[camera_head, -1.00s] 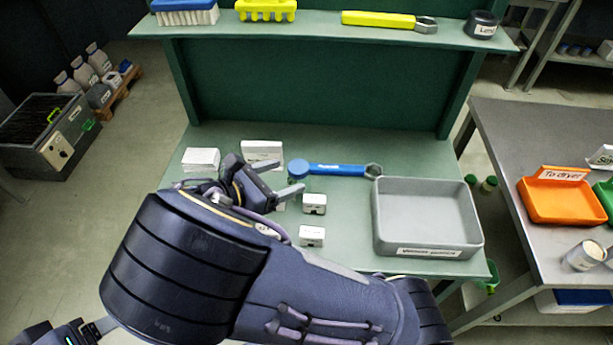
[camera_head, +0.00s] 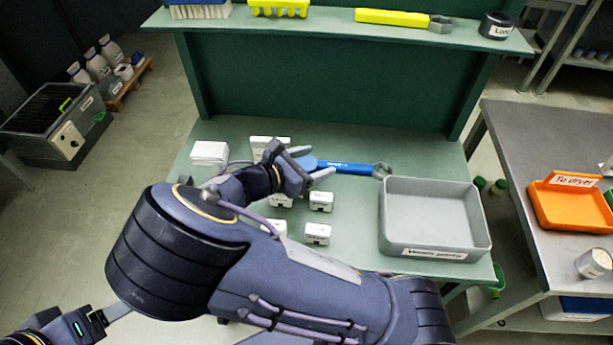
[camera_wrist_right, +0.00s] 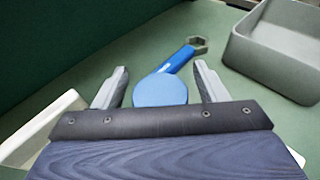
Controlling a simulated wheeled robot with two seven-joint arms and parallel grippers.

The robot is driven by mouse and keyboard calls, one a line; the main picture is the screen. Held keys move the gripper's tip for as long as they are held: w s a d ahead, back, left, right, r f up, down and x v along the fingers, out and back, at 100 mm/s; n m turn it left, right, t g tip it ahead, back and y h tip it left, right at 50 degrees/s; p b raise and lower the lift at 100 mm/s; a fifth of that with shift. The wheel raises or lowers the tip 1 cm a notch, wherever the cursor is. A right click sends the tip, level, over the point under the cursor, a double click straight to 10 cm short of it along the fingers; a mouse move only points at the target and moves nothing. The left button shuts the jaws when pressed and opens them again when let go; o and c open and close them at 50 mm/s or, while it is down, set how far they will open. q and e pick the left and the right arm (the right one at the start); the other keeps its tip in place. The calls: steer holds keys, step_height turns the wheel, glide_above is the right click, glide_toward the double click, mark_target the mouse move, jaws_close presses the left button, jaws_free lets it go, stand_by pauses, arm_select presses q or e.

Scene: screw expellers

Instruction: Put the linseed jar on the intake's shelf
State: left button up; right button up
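A dark jar (camera_head: 495,27) stands at the right end of the raised shelf (camera_head: 340,28); its label is too small to read surely. A round blue-topped thing (camera_head: 308,162) lies on the green bench by the blue wrench (camera_head: 345,167); I cannot tell if it is a jar. My right gripper (camera_head: 318,163) is open above the bench. In the right wrist view, the blue disc (camera_wrist_right: 160,90) shows between its spread fingers, with nothing gripped. My left gripper (camera_head: 112,311) is at the bottom left, only partly in view, and its fingers are unclear.
A grey tray (camera_head: 435,245) is at the bench's right. Several small white blocks (camera_head: 317,233) lie near my right arm. A yellow wrench (camera_head: 392,17) lies on the raised shelf. The right table holds an orange tray (camera_head: 540,222) and a labelled jar (camera_head: 594,263).

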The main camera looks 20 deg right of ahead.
steer(key=c, duration=1.2)
